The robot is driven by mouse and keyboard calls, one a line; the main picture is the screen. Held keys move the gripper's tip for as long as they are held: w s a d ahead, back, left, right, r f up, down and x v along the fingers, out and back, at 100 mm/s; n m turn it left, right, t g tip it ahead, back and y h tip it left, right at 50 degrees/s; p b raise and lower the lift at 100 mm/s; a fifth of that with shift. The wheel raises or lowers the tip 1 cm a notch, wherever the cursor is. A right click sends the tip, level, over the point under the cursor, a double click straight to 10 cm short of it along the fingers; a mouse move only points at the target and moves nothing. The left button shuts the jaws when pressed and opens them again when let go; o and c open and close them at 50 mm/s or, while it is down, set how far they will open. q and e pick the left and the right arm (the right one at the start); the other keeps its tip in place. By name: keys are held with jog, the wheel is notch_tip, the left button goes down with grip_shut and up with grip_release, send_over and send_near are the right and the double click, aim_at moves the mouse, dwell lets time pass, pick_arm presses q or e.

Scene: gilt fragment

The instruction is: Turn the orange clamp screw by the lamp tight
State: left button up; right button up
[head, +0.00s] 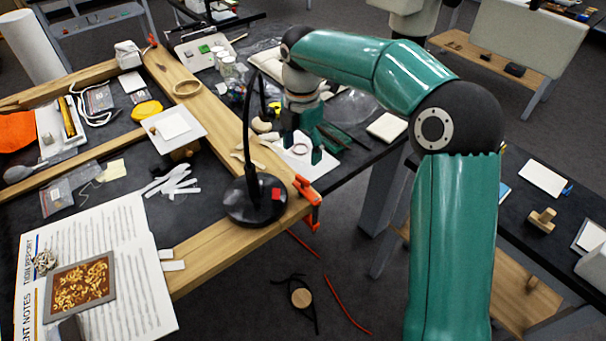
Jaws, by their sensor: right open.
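The orange clamp (309,200) grips the wooden frame's edge near its front right corner, just right of the lamp's base. Its screw is small here, and I cannot tell how tight it is. The black lamp (252,203) stands on the wooden frame with a round base and a thin upright neck. My right gripper (302,155) is open and empty, pointing down over a white sheet behind the clamp and apart from it. My left gripper is not in view.
White strips (172,184) and a framed gilt piece (82,287) on printed paper lie left of the lamp. Jars (228,68) stand at the back. Red and black cords (345,308) lie on the floor. Another table (530,190) stands at the right.

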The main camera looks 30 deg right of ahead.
aim_at(303, 177)
notch_tip(303, 177, down, 9)
jog(key=shift+s, duration=0.1)
dwell(0.3)
jog(key=shift+r, duration=0.1)
jog(key=c, duration=1.1)
